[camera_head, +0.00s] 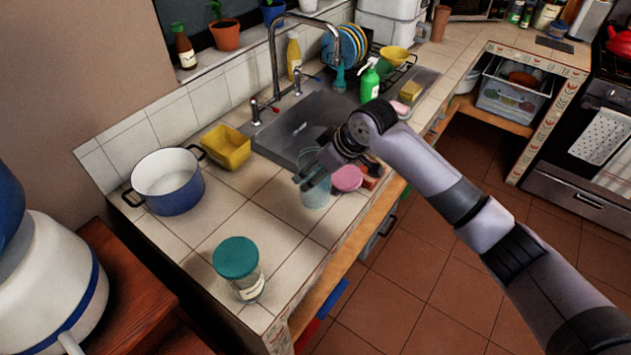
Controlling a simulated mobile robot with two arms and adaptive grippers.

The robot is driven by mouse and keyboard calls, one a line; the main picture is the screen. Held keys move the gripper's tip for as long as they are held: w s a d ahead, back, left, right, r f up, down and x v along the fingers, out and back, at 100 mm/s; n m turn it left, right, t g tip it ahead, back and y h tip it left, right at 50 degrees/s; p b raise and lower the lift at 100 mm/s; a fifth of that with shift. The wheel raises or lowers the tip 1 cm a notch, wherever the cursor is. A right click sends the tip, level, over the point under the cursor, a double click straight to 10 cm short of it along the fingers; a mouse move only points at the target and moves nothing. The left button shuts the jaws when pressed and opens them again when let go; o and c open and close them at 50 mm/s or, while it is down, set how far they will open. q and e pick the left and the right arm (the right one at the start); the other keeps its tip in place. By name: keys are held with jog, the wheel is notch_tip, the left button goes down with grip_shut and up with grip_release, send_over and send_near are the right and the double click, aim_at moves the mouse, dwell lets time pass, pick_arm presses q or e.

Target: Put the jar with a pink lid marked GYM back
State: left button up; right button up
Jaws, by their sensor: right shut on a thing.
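A round pink lid (347,178) shows under my right wrist, near the counter's front edge. A clear glass jar (315,194) is just left of it. I cannot tell whether the lid and this glass belong together, and no GYM marking is legible. My right gripper (309,178) reaches over the counter with its fingers at the top of the clear glass jar, shut on it. The fingers and wrist hide part of both. My left gripper is out of view.
A teal-lidded jar (238,257) stands on the near counter corner. A blue-white pot (172,184) and yellow container (226,147) stand left of the sink (300,125). A green spray bottle (370,82) is behind. Tiles between pot and glass are clear.

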notch_tip(320, 180, down, 5)
jog(key=shift+p, duration=0.55)
jog(key=shift+f, duration=0.25)
jog(key=shift+f, duration=0.1)
jog(key=o, duration=1.9)
jog(key=shift+f, duration=0.15)
jog(key=shift+o, duration=0.2)
jog(key=b+v, duration=0.2)
jog(key=v, duration=1)
jog(key=shift+s, duration=0.1)
